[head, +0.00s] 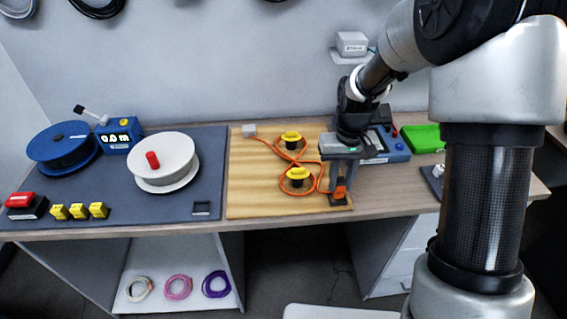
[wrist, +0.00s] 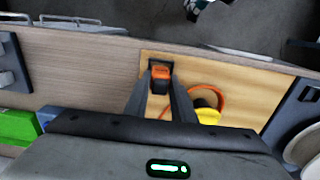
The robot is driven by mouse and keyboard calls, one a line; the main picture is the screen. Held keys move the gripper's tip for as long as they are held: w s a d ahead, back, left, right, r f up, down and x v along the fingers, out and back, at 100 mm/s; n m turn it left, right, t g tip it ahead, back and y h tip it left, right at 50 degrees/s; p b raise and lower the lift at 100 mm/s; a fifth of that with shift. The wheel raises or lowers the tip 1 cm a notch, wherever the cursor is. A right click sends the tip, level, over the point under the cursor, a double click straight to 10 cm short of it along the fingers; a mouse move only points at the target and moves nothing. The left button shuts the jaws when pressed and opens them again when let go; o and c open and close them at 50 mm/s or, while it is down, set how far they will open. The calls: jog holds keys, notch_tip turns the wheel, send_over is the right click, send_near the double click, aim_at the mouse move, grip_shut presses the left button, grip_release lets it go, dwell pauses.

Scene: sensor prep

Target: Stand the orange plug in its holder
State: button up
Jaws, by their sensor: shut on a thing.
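The orange plug (head: 340,189) is upright between the fingers of my gripper (head: 339,182), near the front right corner of the wooden board. In the wrist view the orange plug (wrist: 160,71) shows between the two fingertips of my gripper (wrist: 161,79), which are shut on it. The black holder (head: 338,201) is directly below the plug at the board's front edge. Whether the plug is seated in it or just above it, I cannot tell. An orange cable (head: 313,161) runs from the plug in loops around two yellow-topped posts (head: 297,174) to a pale block (head: 249,130).
The wooden board (head: 245,190) lies left of my gripper. A blue-grey device (head: 394,152) and a green box (head: 424,138) stand behind and right. A dark mat (head: 110,205) with a white reel (head: 162,160) lies at left. The table's front edge is close to the holder.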

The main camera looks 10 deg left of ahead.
jog(key=shift+f+b, duration=0.45)
jog(key=shift+f, duration=0.3)
jog(key=o, duration=1.1)
jog(key=shift+o, duration=0.2)
jog(key=shift+r+p, duration=2.85)
jog(key=shift+r, duration=1.15)
jog(key=shift+r, duration=0.1)
jog(key=s+d+r+m+t+p, duration=0.1)
jog(key=s+d+r+t, duration=0.1)
jog(key=s+r, duration=0.8)
jog(key=s+d+r+m+t+p, duration=0.1)
jog(key=s+d+r+t+p, duration=0.1)
jog(key=s+r, duration=0.9)
notch_tip(320, 180, up, 3)
jog(key=shift+d+f+t+p, duration=0.1)
jog(key=shift+d+t+p, duration=0.2)
jog(key=shift+d+t, duration=0.55)
